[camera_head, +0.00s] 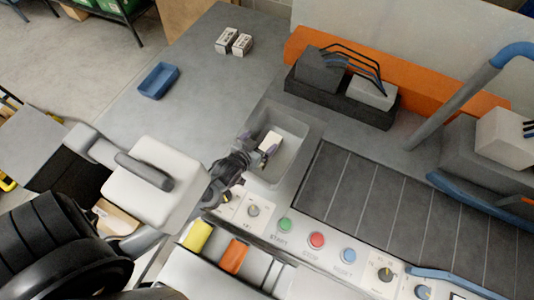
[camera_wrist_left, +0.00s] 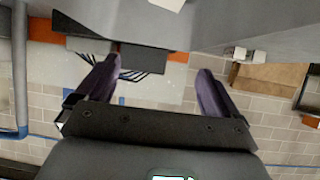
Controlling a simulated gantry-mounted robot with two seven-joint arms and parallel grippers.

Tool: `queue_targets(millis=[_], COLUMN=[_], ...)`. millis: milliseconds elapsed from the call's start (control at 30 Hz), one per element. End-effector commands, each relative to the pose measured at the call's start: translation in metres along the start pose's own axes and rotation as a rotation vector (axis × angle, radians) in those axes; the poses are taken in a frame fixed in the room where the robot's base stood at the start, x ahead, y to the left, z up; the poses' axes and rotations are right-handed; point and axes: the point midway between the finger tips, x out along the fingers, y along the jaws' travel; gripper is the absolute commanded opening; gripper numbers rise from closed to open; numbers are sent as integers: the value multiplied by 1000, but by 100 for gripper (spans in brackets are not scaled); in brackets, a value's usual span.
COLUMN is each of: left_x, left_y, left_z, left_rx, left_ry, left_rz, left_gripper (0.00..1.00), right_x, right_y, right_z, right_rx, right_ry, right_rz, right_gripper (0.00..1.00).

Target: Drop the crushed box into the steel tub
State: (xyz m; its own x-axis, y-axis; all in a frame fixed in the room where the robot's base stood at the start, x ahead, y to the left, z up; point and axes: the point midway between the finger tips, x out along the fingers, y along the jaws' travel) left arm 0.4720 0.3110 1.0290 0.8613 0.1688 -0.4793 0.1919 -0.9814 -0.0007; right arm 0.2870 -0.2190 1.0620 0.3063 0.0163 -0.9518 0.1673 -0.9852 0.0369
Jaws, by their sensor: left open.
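The steel tub (camera_head: 303,128) is a grey open recess in the worktop, left of the dark slatted belt. A small white box (camera_head: 271,140), likely the crushed box, shows inside the tub's outline; whether it rests on the tub's floor I cannot tell. My left gripper (camera_head: 257,156) is over the tub's near left side, its fingers pointing at the white box. In the left wrist view the purple-grey fingers (camera_wrist_left: 157,80) are wide apart with nothing between them. A white piece (camera_wrist_left: 168,3) shows there beyond the fingertips, cut by the top edge. My right gripper is not in view.
Two small white cartons (camera_head: 234,42) and a blue tray (camera_head: 158,80) stand on the grey worktop. A control panel with coloured buttons (camera_head: 316,240) lies in front of the belt. An orange rail and dark blocks (camera_head: 318,72) stand behind the tub.

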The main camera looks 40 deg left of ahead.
Motion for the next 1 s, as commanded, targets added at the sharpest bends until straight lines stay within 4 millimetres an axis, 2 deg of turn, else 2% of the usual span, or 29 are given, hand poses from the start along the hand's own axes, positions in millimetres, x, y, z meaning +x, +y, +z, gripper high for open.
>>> queue_targets(millis=[200,400,600,1000], left_x=[-38,-59,-65,-65], left_y=[0,0,0,0], left_z=[1,1,0,0], left_rx=[-1,-1,-1,-1], left_ry=[-1,-1,0,0], left_rz=[1,0,0,0], left_gripper=[95,95,95,95], right_x=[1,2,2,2], right_y=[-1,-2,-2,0], right_z=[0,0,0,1], right_rx=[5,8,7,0], right_ry=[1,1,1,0], right_rz=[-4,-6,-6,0], right_gripper=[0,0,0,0])
